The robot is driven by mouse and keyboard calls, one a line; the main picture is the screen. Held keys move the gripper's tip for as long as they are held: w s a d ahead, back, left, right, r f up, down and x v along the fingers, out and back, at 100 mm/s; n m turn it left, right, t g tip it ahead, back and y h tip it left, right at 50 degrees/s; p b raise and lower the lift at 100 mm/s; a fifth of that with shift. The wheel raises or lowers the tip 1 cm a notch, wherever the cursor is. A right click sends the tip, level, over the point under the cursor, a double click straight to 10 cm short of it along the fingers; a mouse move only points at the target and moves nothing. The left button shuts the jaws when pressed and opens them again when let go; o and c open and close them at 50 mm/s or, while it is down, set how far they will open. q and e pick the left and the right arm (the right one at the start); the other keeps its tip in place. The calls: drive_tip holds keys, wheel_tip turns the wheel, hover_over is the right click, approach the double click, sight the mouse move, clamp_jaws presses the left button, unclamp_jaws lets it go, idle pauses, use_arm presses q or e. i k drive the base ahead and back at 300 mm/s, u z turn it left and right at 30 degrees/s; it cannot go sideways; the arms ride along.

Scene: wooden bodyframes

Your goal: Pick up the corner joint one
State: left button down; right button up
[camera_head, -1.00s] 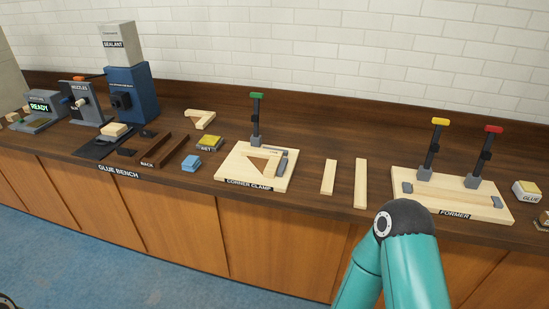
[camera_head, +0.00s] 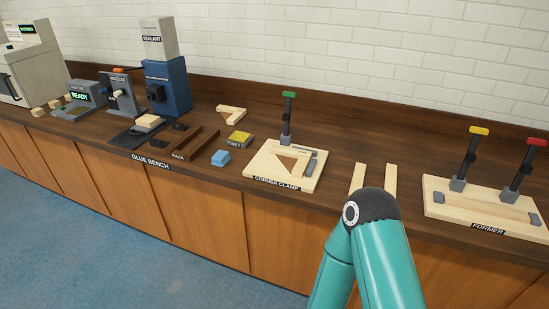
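An L-shaped light wood piece (camera_head: 231,114) lies on the dark bench top towards the back, behind the yellow-topped pad. More light wood pieces forming a corner (camera_head: 289,160) sit in the corner clamp (camera_head: 259,172), below its green-handled lever. No label tells which of these is corner joint one. My teal arm bends in the lower right of the view, but its gripper is out of sight. My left gripper is also out of view.
Two loose wood strips (camera_head: 390,182) lie right of the clamp, partly behind my arm. The former board (camera_head: 460,203) with yellow and red levers is farther right. A rack (camera_head: 190,145), blue block (camera_head: 221,157) and blue sealant machine (camera_head: 168,88) stand left.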

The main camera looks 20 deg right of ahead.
sight(287, 160)
drive_tip(key=u, duration=0.1)
drive_tip(key=i, duration=1)
drive_tip(key=z, duration=0.55)
